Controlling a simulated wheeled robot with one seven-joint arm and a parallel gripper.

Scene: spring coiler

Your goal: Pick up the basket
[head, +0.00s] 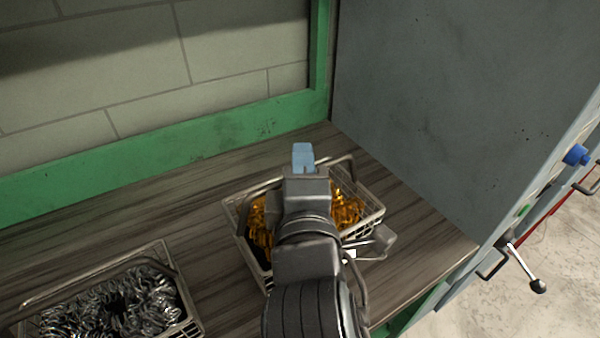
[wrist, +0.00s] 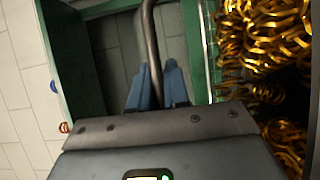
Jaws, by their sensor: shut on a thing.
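A wire basket (head: 372,219) with gold coiled springs (head: 347,211) stands on a wooden surface in the middle of the head view. My gripper (head: 303,157) is over the basket, and its body hides much of the basket's middle. In the wrist view, the basket's handle (wrist: 150,45) runs between the blue fingertips of my gripper (wrist: 157,88), which are shut on it. The gold springs also show at the right of the wrist view (wrist: 265,40). Whether the basket touches the surface is hard to tell.
A second wire basket (head: 187,327) with silver springs (head: 112,305) stands at the lower left. A grey cabinet (head: 440,100) rises close on the right, and a green frame (head: 160,150) runs along the back. Bare wood (head: 215,270) lies between the baskets.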

